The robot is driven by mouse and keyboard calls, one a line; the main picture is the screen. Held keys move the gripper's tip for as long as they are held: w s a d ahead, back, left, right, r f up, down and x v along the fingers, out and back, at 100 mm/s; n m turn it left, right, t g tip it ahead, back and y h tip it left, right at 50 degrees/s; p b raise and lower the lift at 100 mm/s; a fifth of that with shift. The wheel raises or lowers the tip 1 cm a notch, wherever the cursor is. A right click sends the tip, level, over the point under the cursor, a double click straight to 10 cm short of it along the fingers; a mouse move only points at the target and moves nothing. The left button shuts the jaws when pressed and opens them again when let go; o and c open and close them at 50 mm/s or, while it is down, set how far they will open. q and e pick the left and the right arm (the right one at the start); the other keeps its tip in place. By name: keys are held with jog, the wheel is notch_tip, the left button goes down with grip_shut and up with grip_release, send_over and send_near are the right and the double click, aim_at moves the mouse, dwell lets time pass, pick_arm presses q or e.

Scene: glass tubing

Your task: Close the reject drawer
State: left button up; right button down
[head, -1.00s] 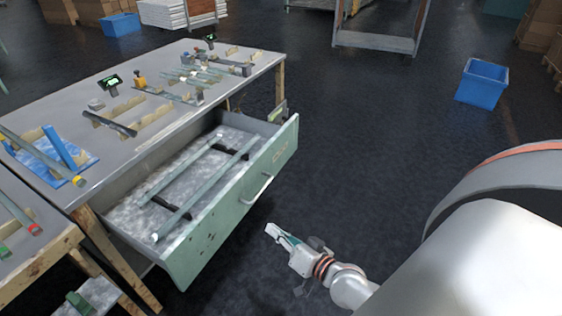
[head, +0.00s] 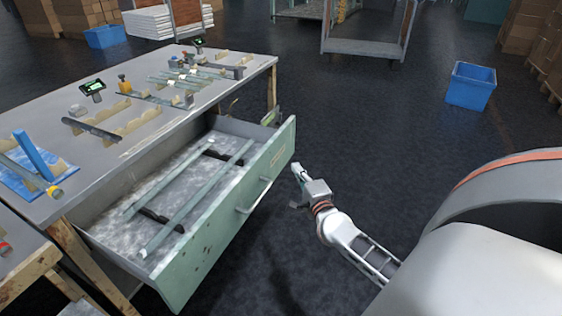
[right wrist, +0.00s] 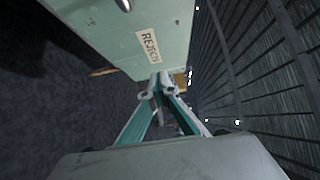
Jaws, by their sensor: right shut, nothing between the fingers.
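The reject drawer (head: 225,222) is a pale green metal drawer, pulled out from under the grey workbench (head: 108,142). Glass tubes (head: 200,195) lie inside it on dark supports. Its front carries a handle (head: 253,198) and, in the right wrist view, a "REJECTS" label (right wrist: 149,46). My right gripper (head: 298,170) is shut and empty, in front of the drawer near the far right end of its front. In the right wrist view the fingertips (right wrist: 160,82) point at the lower edge of the drawer front (right wrist: 120,40); I cannot tell whether they touch. My left gripper is not in view.
A blue bin (head: 470,86) stands on the floor at the back right. A wheeled cart (head: 365,45) stands at the back. Tubes, wooden racks and small devices lie on the workbench. The dark floor right of the drawer is clear.

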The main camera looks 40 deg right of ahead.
jog(key=w+b, duration=0.1)
jog(key=w, duration=0.6)
jog(key=shift+f, duration=0.1)
jog(key=shift+w, duration=0.2)
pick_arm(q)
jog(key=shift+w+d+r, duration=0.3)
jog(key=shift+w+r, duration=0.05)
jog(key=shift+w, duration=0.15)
